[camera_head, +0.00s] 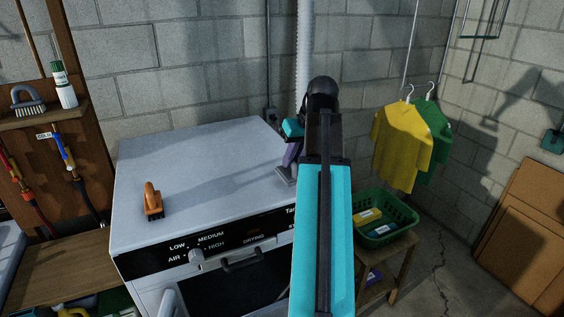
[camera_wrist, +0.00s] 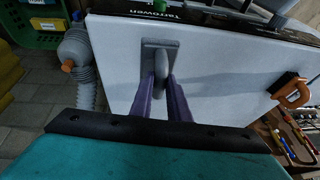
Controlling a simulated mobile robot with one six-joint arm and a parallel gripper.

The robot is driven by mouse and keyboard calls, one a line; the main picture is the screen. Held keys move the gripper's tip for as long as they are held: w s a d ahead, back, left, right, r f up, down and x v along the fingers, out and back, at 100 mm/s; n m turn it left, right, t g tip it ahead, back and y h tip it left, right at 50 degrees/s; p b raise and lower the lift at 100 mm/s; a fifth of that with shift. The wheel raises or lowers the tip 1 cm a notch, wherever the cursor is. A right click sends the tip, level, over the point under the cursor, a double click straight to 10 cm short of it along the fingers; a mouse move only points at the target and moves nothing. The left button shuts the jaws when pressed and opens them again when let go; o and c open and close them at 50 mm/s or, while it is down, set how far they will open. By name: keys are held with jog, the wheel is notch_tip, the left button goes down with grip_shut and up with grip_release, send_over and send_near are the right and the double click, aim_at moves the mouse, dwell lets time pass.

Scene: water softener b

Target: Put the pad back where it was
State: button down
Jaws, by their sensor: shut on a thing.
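My gripper (camera_head: 291,158) has purple fingers and is shut on the grey handle of a flat grey pad (camera_head: 285,174). The wrist view shows the pad (camera_wrist: 158,45) between the fingertips (camera_wrist: 162,82), with its flat plate toward the dryer top. The pad is over the right part of the white dryer top (camera_head: 200,165). I cannot tell whether it touches the surface. My arm hides part of the dryer's right side.
An orange-handled tool (camera_head: 153,202) stands on the dryer's left part. The middle of the top is clear. A green basket (camera_head: 388,232) stands on a stool at right. A shelf (camera_head: 42,113) at left holds a brush (camera_head: 28,102) and a white bottle (camera_head: 64,88).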

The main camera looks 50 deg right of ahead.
jog(key=shift+w+d+f+b, duration=0.1)
jog(key=shift+w+d+b, duration=0.1)
jog(key=shift+w, duration=0.6)
jog(key=shift+w+d+f+b, duration=0.1)
jog(key=shift+w+d, duration=0.15)
jog(key=shift+w, duration=0.5)
jog(key=shift+w+d+f+b, duration=0.1)
jog(key=shift+w+d+b, duration=0.1)
jog(key=shift+w, duration=0.6)
jog(key=shift+w+d, duration=0.15)
jog(key=shift+w, duration=0.35)
jog(key=shift+w+f+b, duration=0.2)
jog(key=shift+f+b, duration=0.05)
jog(key=shift+b, duration=0.15)
jog(key=shift+s+f+b, duration=0.1)
jog(key=shift+f+b, duration=0.9)
jog(key=shift+f, duration=0.5)
jog(key=shift+f, duration=0.15)
jog(key=c, duration=1.7)
grip_release()
jog(key=shift+r, duration=0.2)
